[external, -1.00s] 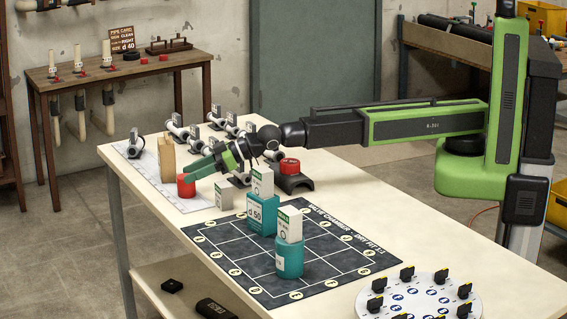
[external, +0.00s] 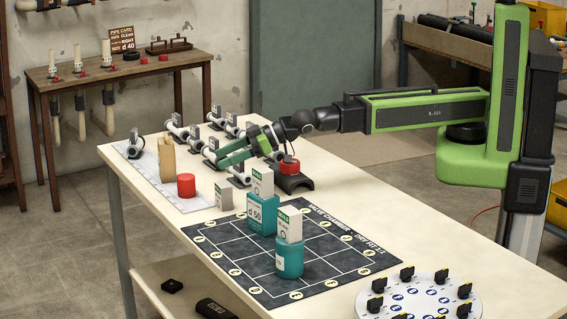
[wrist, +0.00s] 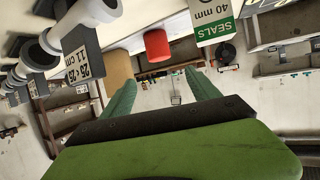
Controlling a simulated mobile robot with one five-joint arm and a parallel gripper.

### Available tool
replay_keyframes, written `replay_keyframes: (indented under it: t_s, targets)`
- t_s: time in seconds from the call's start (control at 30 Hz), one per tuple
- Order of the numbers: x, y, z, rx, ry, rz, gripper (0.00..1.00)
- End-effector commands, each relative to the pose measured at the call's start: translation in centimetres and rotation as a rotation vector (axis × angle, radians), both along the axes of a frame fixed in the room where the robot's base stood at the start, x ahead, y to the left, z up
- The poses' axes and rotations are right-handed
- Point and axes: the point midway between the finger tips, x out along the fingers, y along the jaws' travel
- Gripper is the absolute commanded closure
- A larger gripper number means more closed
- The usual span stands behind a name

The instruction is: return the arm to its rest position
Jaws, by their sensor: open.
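My gripper (external: 226,157) is open and empty. It hangs above the back part of the cream table, over the row of pipe fittings, at the end of my green and black arm. In the wrist view its two green fingers (wrist: 155,95) stand apart with nothing between them. A red cylinder (external: 186,186) stands on the table at the left, apart from the fingers; it also shows in the wrist view (wrist: 157,45).
Several grey pipe fittings (external: 240,180) lie below my gripper. A red-capped part on a black saddle (external: 294,183) is close to my wrist. Teal blocks with white boxes (external: 262,216) stand on the dark mat (external: 330,262). A round white tray (external: 420,298) lies front right.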

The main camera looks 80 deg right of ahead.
Motion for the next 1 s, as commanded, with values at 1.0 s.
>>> replay_keyframes:
  t_s: [1.0]
  targets:
    - [16.2, -24.2, 5.1, -0.853, -0.376, -0.077, 0.3]
